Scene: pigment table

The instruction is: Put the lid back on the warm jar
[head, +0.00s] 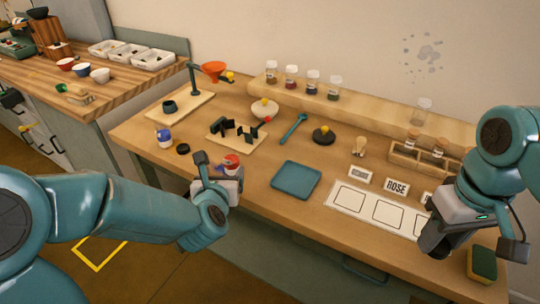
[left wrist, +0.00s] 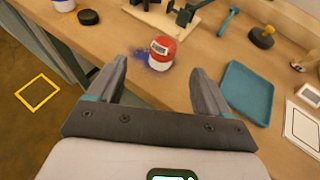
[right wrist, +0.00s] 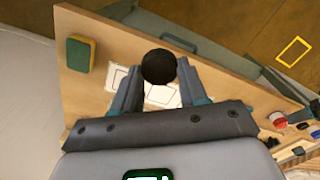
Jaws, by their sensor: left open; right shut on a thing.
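A small white jar with a red top and a label (left wrist: 162,52) stands on the table, blue powder beside it; it also shows in the head view (head: 231,161). My left gripper (head: 217,170) is open and empty, just in front of this jar. A white-and-blue jar (head: 164,137) stands farther left, with a flat black lid (head: 182,149) lying next to it; the lid also shows in the left wrist view (left wrist: 88,17). My right gripper (head: 436,240) is shut on a round black thing (right wrist: 158,66), above the table's right front.
A blue tray (head: 296,180) lies mid-table, left of a white card with outlined squares (head: 375,210). A wooden board with black pieces (head: 237,145) lies behind the red-topped jar. A green-and-yellow sponge (head: 482,264) lies at the right front. Jars stand on a back shelf (head: 355,105).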

